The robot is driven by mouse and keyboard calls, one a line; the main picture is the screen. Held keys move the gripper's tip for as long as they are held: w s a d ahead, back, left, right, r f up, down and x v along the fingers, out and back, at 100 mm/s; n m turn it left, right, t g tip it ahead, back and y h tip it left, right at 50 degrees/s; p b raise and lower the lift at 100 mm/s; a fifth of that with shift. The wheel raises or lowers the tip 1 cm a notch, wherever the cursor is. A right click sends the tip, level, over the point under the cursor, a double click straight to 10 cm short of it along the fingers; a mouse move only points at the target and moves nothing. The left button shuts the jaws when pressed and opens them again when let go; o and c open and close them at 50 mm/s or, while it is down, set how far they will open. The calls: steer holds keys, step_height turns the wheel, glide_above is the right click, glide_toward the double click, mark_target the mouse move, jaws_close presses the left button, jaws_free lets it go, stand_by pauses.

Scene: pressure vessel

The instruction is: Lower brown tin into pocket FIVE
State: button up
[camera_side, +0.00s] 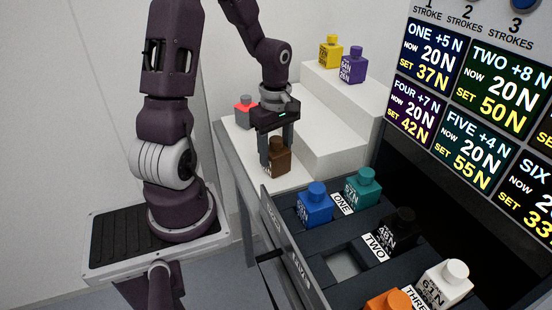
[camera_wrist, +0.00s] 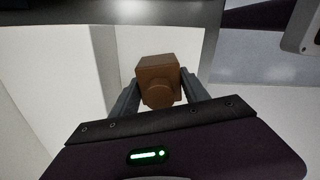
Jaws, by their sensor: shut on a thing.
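The brown tin (camera_side: 279,160) is a small square block with a round cap. My gripper (camera_side: 277,150) is shut on it, with one finger on each side. In the wrist view the brown tin (camera_wrist: 158,75) sits between both fingers. It looks upright, over the lowest white step, left of and behind the open drawer; I cannot tell whether it touches the step. The drawer (camera_side: 290,250) holds several tins by labels ONE, TWO and THREE. An empty square pocket (camera_side: 343,262) shows beside TWO. No FIVE label can be read on the drawer.
A blue tin (camera_side: 315,204), teal tin (camera_side: 362,187), black tin (camera_side: 398,230), white tin (camera_side: 445,285) and orange tin (camera_side: 388,302) stand in the drawer. Yellow (camera_side: 330,52) and purple (camera_side: 353,66) tins stand on the top step.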

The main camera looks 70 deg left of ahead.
jaws_close()
steer(key=shift+r, duration=0.15)
step_height(320, 180, up, 28)
steer(key=w+d+f+m, duration=0.3)
steer(key=d+f+m, duration=0.1)
steer(key=d+m, duration=0.15)
steer(key=w+d+f+m, duration=0.3)
steer(key=d+f+m, duration=0.1)
steer(key=d, duration=0.3)
steer(key=s+d+f+m, duration=0.3)
steer(key=d+f+m, duration=0.2)
steer(key=d, duration=0.4)
steer(key=s+d+f+m, duration=0.2)
steer(key=d+f+m, duration=0.3)
steer(key=d, duration=0.4)
steer(key=shift+m, duration=0.55)
step_height(320, 180, down, 9)
steer(key=shift+d, duration=0.15)
